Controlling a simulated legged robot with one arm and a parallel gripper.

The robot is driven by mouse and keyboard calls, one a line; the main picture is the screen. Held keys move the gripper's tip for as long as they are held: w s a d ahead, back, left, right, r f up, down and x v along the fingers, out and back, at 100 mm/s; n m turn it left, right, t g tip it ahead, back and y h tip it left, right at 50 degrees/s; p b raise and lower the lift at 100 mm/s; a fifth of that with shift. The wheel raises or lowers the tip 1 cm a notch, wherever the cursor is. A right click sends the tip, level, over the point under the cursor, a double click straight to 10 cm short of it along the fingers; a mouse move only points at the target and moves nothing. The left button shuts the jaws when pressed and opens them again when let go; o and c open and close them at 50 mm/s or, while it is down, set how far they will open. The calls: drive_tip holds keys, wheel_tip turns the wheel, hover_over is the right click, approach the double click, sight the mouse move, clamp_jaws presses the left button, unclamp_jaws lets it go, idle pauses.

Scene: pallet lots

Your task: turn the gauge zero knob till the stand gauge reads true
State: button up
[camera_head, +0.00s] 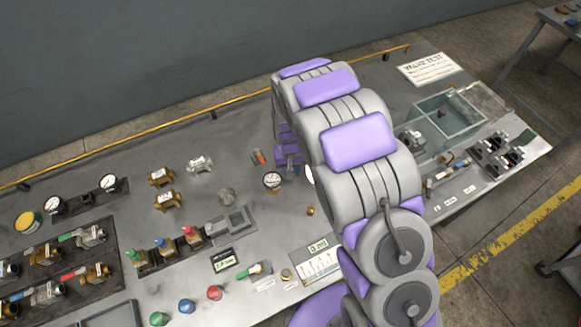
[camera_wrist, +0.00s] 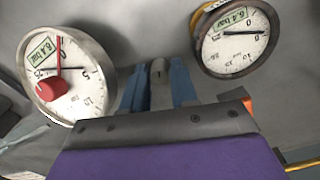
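In the wrist view, a white round gauge (camera_wrist: 84,92) on the left has a red needle, a black needle, a red knob (camera_wrist: 53,89) and a green 6.4 bar label. In the head view, one gauge (camera_head: 272,181) stands beside my gripper, which my arm mostly hides.
The grey bench (camera_head: 110,225) holds brass fittings (camera_head: 164,177), a two-gauge block (camera_head: 85,194), coloured knobs (camera_head: 187,306), a small readout (camera_head: 222,260) and a clear-walled box (camera_head: 447,115). A yellow rail (camera_head: 170,125) runs along the back edge.

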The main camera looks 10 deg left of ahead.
drive_tip(key=o, duration=0.3)
drive_tip(key=shift+w, duration=0.1)
drive_tip(key=shift+r, duration=0.1)
wheel_tip(320, 180, up, 17)
drive_tip(key=p, duration=0.2)
drive_tip(key=shift+p, duration=0.3)
drive_tip(key=shift+a+r, duration=0.1)
